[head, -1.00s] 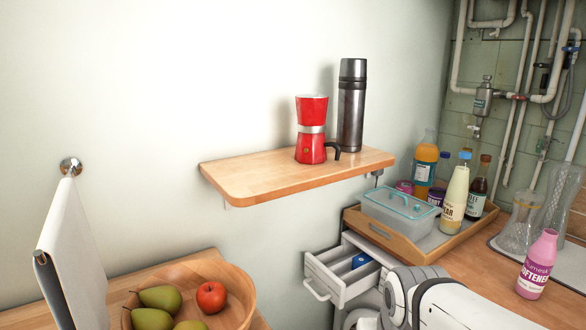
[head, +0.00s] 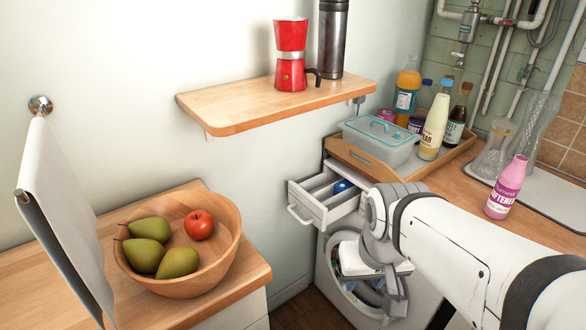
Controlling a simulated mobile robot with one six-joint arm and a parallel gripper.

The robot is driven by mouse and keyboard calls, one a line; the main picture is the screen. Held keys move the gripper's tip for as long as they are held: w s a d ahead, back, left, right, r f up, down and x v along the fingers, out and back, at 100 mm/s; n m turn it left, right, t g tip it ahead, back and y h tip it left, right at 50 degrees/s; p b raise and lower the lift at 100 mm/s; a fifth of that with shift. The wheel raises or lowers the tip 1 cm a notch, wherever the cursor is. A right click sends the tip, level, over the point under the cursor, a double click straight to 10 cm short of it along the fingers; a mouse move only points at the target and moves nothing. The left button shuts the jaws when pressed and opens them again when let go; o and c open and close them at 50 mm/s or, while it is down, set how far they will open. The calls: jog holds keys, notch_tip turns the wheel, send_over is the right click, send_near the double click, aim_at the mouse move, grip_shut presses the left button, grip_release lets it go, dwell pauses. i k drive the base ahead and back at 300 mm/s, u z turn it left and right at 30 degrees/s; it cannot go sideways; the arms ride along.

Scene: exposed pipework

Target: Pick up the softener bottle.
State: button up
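The softener bottle (head: 505,190) is pink with a pink cap and printed lettering. It stands upright on the wooden counter at the right of the head view, in front of the glass vases. My white arm comes in from the lower right, in front of the counter. My gripper (head: 398,298) hangs at the arm's far end, low in front of the washing machine and apart from the bottle. Its fingers are too unclear to tell whether they are open or shut.
A wooden tray (head: 350,158) with several bottles and a lidded box stands left of the softener. Glass vases (head: 494,150) stand close behind it. An open drawer (head: 310,208) juts out below the tray. A shelf (head: 225,111) and a fruit bowl (head: 222,262) are further left.

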aim_at(510, 181)
jog(key=z, duration=1.75)
jog(key=i, duration=0.2)
jog(key=z, duration=0.1)
